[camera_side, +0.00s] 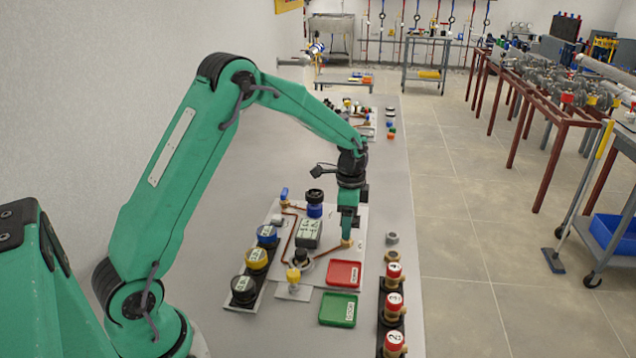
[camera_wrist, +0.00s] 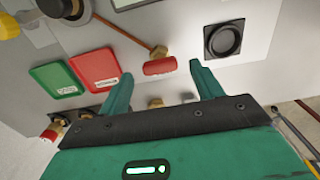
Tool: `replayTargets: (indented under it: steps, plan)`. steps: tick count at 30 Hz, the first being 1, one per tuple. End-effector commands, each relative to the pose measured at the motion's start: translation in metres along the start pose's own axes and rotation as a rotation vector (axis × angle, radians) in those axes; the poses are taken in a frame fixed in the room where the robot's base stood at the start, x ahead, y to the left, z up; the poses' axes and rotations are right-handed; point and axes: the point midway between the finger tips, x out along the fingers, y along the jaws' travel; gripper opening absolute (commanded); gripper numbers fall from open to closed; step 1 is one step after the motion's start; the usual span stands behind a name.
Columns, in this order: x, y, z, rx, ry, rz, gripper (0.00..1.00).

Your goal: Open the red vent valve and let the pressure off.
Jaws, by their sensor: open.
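The vent valve shows in the wrist view as a red handle (camera_wrist: 160,66) beside a brass fitting (camera_wrist: 158,50) at the end of a copper pipe. In the side view the brass fitting (camera_side: 347,243) is just below my gripper, and the red handle cannot be made out. My gripper (camera_side: 348,228) points down over the light panel. In the wrist view my gripper (camera_wrist: 158,71) is open and empty, with one finger on each side of the red handle. I see no contact, and the height gap is unclear.
A red tray (camera_side: 343,273) and a green tray (camera_side: 338,309) lie close to the valve. Black, yellow (camera_side: 257,258) and blue capped parts stand at left. Red-capped brass parts (camera_side: 394,307) line the bench's right edge. A black round socket (camera_wrist: 223,40) sits beside the valve.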

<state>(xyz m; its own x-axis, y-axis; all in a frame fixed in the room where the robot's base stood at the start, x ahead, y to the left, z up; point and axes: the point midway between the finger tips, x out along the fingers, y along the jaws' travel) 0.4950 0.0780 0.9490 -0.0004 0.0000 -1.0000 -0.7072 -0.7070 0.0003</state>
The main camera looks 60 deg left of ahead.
Motion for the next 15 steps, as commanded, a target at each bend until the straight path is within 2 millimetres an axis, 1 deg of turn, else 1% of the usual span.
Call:
replayTargets:
  steps: [3,6,15]
  plan:
    - [0.011,0.0,0.0,0.0,-0.001,0.001,0.65]
    - [0.015,0.0,0.0,0.0,-0.001,0.001,0.65]
    - [0.017,0.0,0.0,0.0,0.0,0.0,0.65]
